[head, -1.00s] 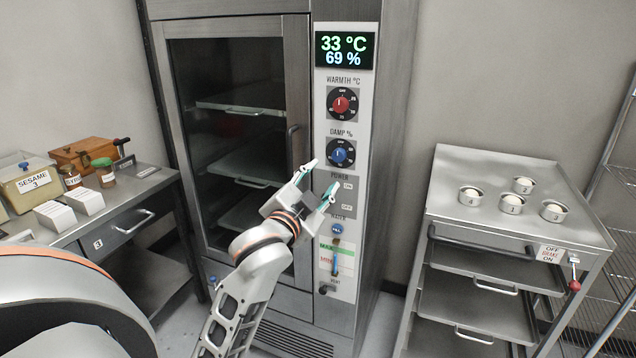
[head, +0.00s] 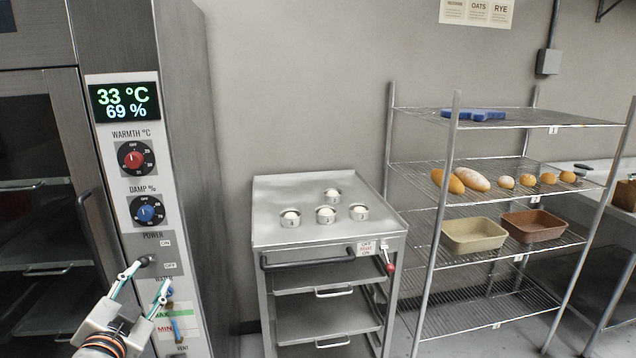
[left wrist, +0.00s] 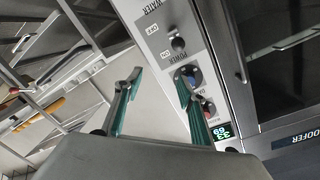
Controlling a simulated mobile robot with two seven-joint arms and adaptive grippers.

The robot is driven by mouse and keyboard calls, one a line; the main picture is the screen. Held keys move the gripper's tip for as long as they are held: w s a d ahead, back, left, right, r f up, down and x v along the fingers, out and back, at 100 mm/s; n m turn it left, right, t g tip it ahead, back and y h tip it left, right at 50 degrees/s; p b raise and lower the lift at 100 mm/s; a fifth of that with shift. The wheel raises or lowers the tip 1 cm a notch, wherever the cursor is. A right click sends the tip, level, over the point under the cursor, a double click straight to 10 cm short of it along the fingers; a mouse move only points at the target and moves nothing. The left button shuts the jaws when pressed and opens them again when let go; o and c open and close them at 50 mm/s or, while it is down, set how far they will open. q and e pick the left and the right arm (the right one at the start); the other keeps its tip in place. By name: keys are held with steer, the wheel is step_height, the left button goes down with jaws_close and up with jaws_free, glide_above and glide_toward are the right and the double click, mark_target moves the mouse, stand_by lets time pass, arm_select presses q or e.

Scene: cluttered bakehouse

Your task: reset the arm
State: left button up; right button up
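My left gripper (head: 147,281) is open and empty in front of the proofer's control panel (head: 128,200), low in the head view. Its two fingers stand apart near the power switch (head: 146,261). In the left wrist view the open fingers of the left gripper (left wrist: 158,92) show nothing between them, with the power switch (left wrist: 178,44) beyond them. The display (head: 124,101) reads 33 °C and 69 %. The red warmth knob (head: 131,158) and blue damp knob (head: 147,210) are above the gripper. My right gripper is not in view.
A steel rack trolley (head: 330,212) with several small dough cups on top stands right of the proofer. A wire shelf (head: 500,268) farther right holds loaves, rolls, two tins (head: 474,234) (head: 534,225) and a blue item (head: 473,115).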

arm_select(q)
steer(key=s+d+f+g+h, duration=0.15)
steer(key=s+d+f, duration=0.25)
steer(key=f, duration=0.7)
steer(key=s+d+f+n+g+h, duration=0.1)
steer(key=s+d+f+g, duration=0.3)
steer(key=f, duration=0.6)
steer(key=s+d+f+t+h, duration=0.1)
steer(key=s+d+f+h, duration=0.3)
steer(key=f, duration=0.7)
steer(key=s+d+f+n+g+y, duration=0.1)
steer(key=s+d+f+g, duration=0.1)
steer(key=s+f, duration=0.7)
steer(key=shift+s+d, duration=0.35)
steer(key=shift+s, duration=0.8)
steer(key=shift+c, duration=0.5)
